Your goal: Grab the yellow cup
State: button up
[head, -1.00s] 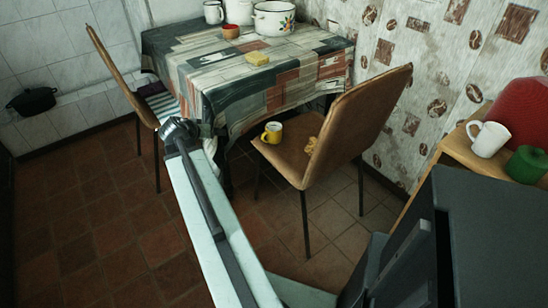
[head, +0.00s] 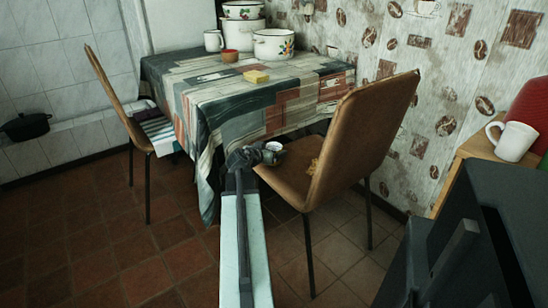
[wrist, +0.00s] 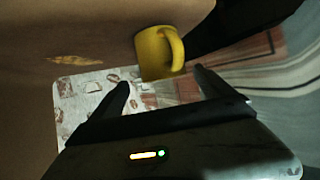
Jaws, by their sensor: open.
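The yellow cup (wrist: 155,56) shows in the wrist view just beyond my open fingertips, its handle on the right side. It lies in line with the gap, and I cannot tell whether either finger touches it. In the head view the cup (head: 273,147) stands on the brown chair seat (head: 290,180), mostly hidden behind my gripper (head: 262,155), with its pale inside and rim showing. My gripper (wrist: 162,80) is open, with nothing held between its fingers.
The chair's tall backrest (head: 365,130) rises to the right of my gripper. The cloth-covered table (head: 225,95) stands just behind, with pots, a mug and a sponge (head: 256,77). A small tan item (head: 312,167) lies on the seat. A white mug (head: 514,141) stands at right.

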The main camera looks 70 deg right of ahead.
aim_at(277, 148)
jog(key=b+x, duration=0.1)
jog(key=x, duration=0.3)
jog(key=shift+w+d+f, duration=0.15)
jog(key=shift+d+f, duration=0.05)
jog(key=shift+d, duration=0.1)
jog(key=shift+a, duration=0.1)
jog(key=c, duration=1.7)
jog(key=shift+r, duration=0.15)
